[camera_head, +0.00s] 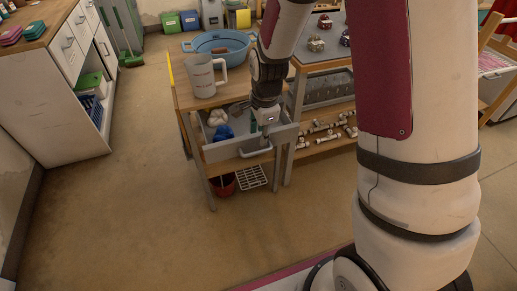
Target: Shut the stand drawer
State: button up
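The stand drawer (222,154) is a grey drawer under the wooden top of the stand (236,87), at the picture's centre. It is pulled out, and its inside shows with a blue item and white items in it. A pale handle (256,153) is on its front. My gripper (267,128) points down at the right part of the drawer, by the front panel and just above the handle. Its fingers are small and dark here, so I cannot tell whether they are open or touching the drawer.
A pale mug (204,76) and a blue basin (218,43) stand on the stand's top. A red pot (223,185) and a white rack (251,178) are below. A shelf with pipe fittings (325,133) adjoins on the right. The floor (130,200) in front is clear.

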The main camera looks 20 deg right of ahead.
aim_at(259, 152)
jog(key=f, duration=0.3)
jog(key=w+f, duration=0.1)
jog(key=f, duration=0.1)
jog(key=f+b, duration=0.1)
jog(key=f, duration=0.2)
jog(key=shift+w+f, duration=0.35)
jog(key=shift+c, duration=0.2)
grip_shut()
